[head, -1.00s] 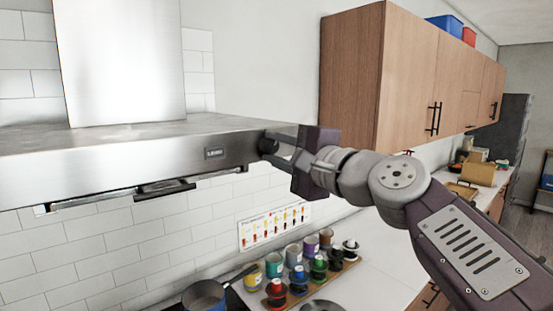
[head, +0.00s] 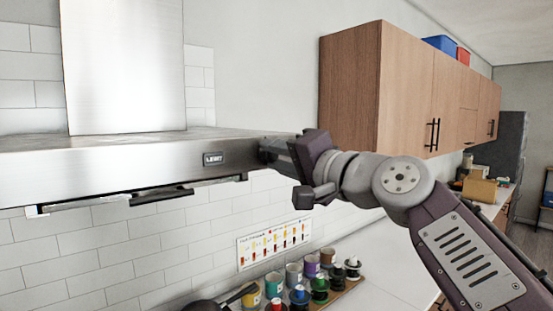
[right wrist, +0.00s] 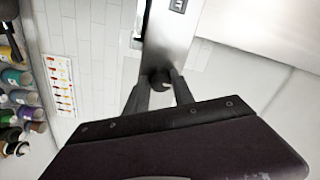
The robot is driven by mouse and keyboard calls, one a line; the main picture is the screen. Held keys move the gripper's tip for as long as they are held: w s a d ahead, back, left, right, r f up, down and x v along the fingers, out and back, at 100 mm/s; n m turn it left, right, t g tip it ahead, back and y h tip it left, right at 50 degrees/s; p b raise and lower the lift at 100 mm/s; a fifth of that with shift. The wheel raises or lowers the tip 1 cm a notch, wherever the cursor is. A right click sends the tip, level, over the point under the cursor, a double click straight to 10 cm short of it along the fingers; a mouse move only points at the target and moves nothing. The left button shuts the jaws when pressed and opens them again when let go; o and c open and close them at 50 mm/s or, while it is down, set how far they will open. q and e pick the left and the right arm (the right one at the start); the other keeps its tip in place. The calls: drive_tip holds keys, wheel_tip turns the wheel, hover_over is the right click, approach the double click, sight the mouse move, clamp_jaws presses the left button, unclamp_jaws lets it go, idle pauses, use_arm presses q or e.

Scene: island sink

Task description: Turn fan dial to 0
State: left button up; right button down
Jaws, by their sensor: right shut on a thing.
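The fan hood (head: 120,168) is a brushed steel range hood on the left in the head view, with a small dark label on its front edge. The fan dial (right wrist: 160,80) is a dark round knob on the hood's right end; it shows between the two fingers in the right wrist view. My right gripper (head: 272,153) reaches it from the right and is shut on the dial. The dial is mostly hidden by the fingers in the head view. Its markings and setting cannot be read. My left gripper is not in view.
A wooden wall cabinet (head: 350,85) hangs close behind and right of my right wrist. Several paint or spice pots (head: 310,266) stand on the counter below. A pan (head: 240,293) is partly in view. A colour chart (head: 273,242) is on the tiled wall.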

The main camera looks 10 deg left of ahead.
idle(0.4)
drive_tip(key=c, duration=1.1)
unclamp_jaws()
drive_tip(key=shift+a, duration=0.1)
drive_tip(key=shift+o, duration=0.2)
use_arm(q)
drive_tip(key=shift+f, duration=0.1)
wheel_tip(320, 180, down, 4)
drive_tip(key=b, duration=0.4)
use_arm(e)
drive_tip(key=v, duration=0.9)
